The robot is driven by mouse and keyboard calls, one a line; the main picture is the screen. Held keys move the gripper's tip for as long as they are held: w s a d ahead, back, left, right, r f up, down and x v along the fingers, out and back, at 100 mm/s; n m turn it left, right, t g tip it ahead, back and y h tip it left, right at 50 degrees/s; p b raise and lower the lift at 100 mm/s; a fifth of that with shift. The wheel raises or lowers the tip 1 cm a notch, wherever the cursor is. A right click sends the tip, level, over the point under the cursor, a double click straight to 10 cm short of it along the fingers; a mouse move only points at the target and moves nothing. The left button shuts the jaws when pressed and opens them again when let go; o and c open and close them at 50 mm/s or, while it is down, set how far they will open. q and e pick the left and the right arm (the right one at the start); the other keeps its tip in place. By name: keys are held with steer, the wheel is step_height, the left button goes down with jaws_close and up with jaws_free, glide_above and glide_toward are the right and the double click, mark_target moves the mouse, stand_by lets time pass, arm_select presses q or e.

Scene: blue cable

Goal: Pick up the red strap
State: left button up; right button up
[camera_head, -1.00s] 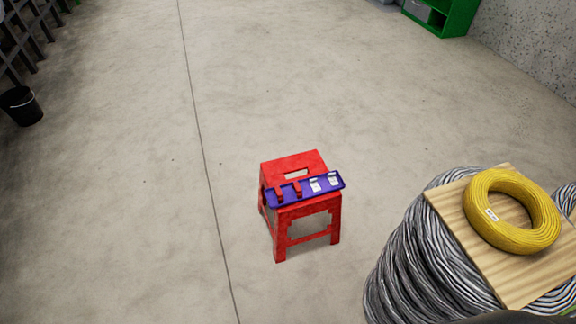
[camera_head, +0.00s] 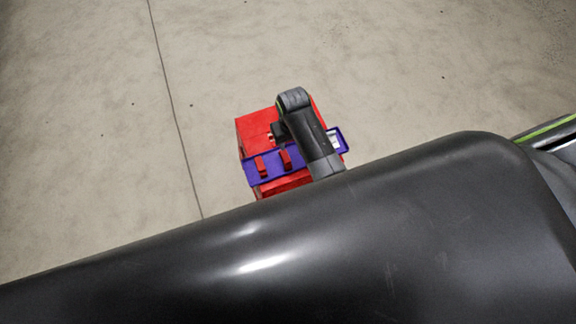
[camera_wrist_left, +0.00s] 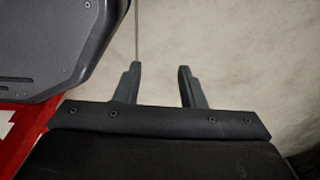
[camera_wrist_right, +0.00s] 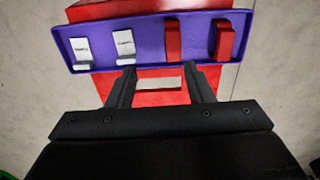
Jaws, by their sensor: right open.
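Two red straps, one (camera_head: 261,166) and another (camera_head: 286,158), lie in a blue-purple tray (camera_head: 251,177) on a red stool (camera_head: 254,126). In the right wrist view the red straps, one (camera_wrist_right: 172,40) and the other (camera_wrist_right: 224,40), lie at the right of the tray (camera_wrist_right: 148,45). My right gripper (camera_wrist_right: 160,70) is open and empty, its fingertips at the tray's near edge in that view. In the head view it (camera_head: 277,132) is partly hidden by its wrist. My left gripper (camera_wrist_left: 160,69) is open and empty, with floor behind its fingers.
Two white items, one (camera_wrist_right: 82,50) and another (camera_wrist_right: 124,46), lie in the tray's left half in the right wrist view. My large dark arm link covers the lower head view. Bare concrete floor (camera_head: 90,130) surrounds the stool.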

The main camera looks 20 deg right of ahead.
step_height(320, 180, up, 5)
steer(key=b, duration=0.2)
glide_above(285, 156)
step_height(285, 156, down, 11)
steer(key=shift+f+b, duration=0.1)
steer(key=shift+b, duration=1.05)
steer(key=shift+f, duration=0.45)
step_height(285, 156, down, 4)
steer(key=shift+f+b, duration=0.25)
steer(key=shift+b, duration=0.6)
arm_select(q)
steer(key=f, duration=0.1)
steer(key=w+f, duration=0.1)
steer(key=f, duration=0.3)
steer(key=shift+w+a+f, duration=0.1)
steer(key=shift+w+a, duration=0.05)
steer(key=shift+a, duration=0.2)
arm_select(e)
steer(key=shift+f, duration=0.2)
arm_select(q)
steer(key=shift+s+f, duration=0.1)
steer(key=shift+s, duration=0.5)
arm_select(e)
steer(key=c, duration=1)
